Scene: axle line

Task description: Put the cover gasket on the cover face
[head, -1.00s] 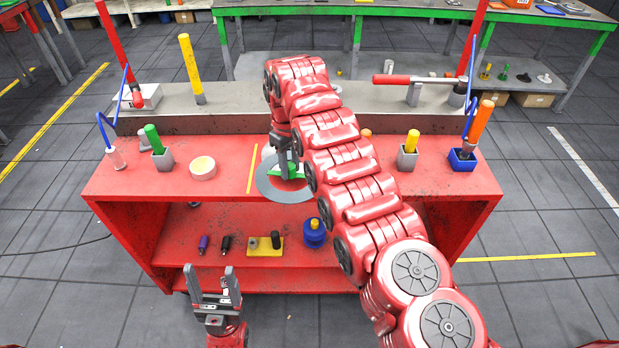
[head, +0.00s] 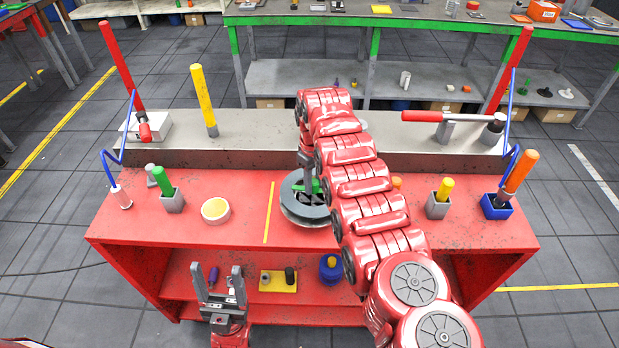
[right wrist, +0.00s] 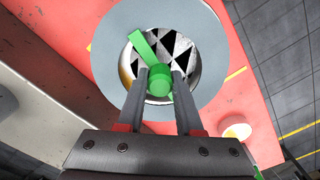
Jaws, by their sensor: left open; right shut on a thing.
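The cover gasket, a flat grey ring (right wrist: 112,50) with a green grip (right wrist: 160,78), is in my right gripper (right wrist: 160,85). The jaws are shut on the green grip. In the head view the ring (head: 290,203) lies over a round silver-grey part, apparently the cover (head: 308,222), on the red bench. Ring and cover look roughly in line; I cannot tell whether they touch. Through the ring's hole, the right wrist view shows a shiny interior with dark triangular gaps. My left gripper (head: 219,284) is open and empty in front of the bench.
A yellow strip (head: 269,212) and a cream-topped round tin (head: 215,210) lie left of the cover. Holders with coloured handles stand at both bench sides. A grey raised ledge (head: 260,138) runs behind. The lower shelf holds a yellow block (head: 278,284) and a blue part (head: 331,268).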

